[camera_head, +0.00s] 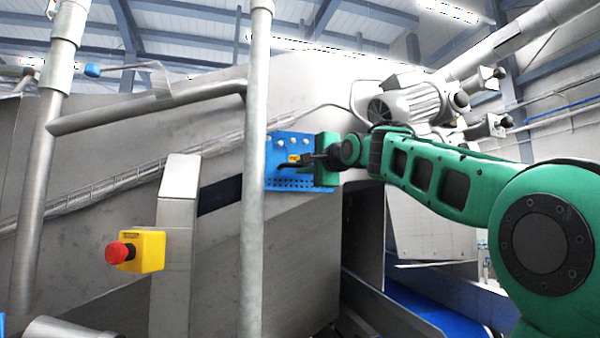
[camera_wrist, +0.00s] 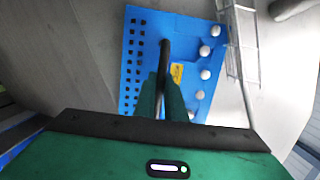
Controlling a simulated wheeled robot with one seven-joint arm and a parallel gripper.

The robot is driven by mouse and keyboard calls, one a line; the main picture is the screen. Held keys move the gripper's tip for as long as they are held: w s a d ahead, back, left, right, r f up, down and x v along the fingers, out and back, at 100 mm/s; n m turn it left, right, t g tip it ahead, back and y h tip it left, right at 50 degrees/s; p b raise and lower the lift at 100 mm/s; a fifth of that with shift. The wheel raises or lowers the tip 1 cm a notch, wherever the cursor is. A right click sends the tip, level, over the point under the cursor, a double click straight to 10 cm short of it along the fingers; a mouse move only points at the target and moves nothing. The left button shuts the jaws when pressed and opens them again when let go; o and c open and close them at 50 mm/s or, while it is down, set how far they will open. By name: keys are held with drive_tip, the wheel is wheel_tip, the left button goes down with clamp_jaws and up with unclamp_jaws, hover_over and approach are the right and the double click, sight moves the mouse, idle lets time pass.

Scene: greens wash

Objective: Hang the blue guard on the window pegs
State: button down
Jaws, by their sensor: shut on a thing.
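The blue guard (camera_head: 274,153) is a flat plate with rows of small dark holes, a yellow label and a black handle. In the head view it stands upright against the sloped steel machine wall, just right of a vertical pole. In the wrist view the guard (camera_wrist: 187,58) lies close along the steel surface. My gripper (camera_wrist: 161,98) is shut on the black handle; in the head view my gripper (camera_head: 308,160) comes in from the right. Several white round pegs (camera_wrist: 204,51) show along one edge of the guard. I cannot tell whether they pass through it.
A dark opening (camera_head: 220,195) shows in the wall left of the pole (camera_head: 254,230). A red emergency button (camera_head: 117,253) on a yellow box stands at the lower left. A motor (camera_head: 405,105) sits above my arm, and a blue conveyor belt (camera_head: 420,312) runs below it.

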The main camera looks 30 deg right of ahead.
drive_tip(key=shift+f, duration=0.45)
drive_tip(key=shift+f, duration=0.3)
drive_tip(key=shift+f, duration=0.15)
drive_tip(key=c, duration=1.7)
unclamp_jaws()
drive_tip(key=shift+c, duration=0.2)
drive_tip(key=s+a, duration=0.1)
drive_tip(key=s, duration=0.9)
drive_tip(key=shift+s+f, duration=0.25)
drive_tip(key=shift+f, duration=0.15)
drive_tip(key=shift+a, duration=0.1)
